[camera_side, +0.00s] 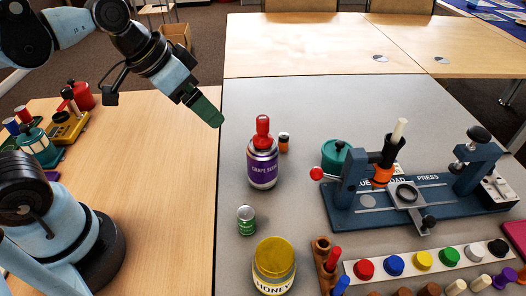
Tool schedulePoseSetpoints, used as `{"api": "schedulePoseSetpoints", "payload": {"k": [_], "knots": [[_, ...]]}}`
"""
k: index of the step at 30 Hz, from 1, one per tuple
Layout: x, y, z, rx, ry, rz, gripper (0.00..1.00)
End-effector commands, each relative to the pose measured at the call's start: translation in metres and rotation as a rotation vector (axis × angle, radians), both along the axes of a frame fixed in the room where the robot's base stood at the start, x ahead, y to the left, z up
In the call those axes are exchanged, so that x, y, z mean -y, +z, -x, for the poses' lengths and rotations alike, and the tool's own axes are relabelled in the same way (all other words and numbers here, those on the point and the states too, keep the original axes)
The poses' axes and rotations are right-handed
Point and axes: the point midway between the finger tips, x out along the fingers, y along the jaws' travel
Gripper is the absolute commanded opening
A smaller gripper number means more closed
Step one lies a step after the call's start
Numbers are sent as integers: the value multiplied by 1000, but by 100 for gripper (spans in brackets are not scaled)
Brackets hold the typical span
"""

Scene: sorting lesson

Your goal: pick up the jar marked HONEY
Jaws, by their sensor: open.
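The jar marked HONEY (273,268) stands upright at the bottom middle of the side view, on the grey table. It has a yellow lid and a label at the frame's lower edge, so its base is cut off. My gripper (214,118) has green fingers and is high at the upper left, above the seam between the wooden and grey tables. It is well apart from the honey jar, up and to its left. It is open, and I see nothing between its fingers.
A purple GRAPE SODA bottle (263,164) with a red top stands behind the honey jar, and a small green can (246,220) stands close behind it. A wooden block with pegs (324,264) is just right of the jar. A blue press (410,190) fills the right.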

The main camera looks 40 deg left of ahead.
Motion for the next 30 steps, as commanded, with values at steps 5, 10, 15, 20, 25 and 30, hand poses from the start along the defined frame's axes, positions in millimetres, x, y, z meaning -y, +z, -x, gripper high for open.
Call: {"api": "schedulePoseSetpoints", "payload": {"k": [5, 10, 15, 20, 25, 30], "knots": [[41, -6, 0, -64, -248, 48, 90], [99, -9, 8, -107, -621, 143, 90], [162, -7, 27, -70, -1094, 301, 90], [208, 0, 52, 60, -1515, 488, 90], [238, 8, 78, 286, -1881, 710, 90], [237, -29, 78, 300, -1888, 714, 90]]}}
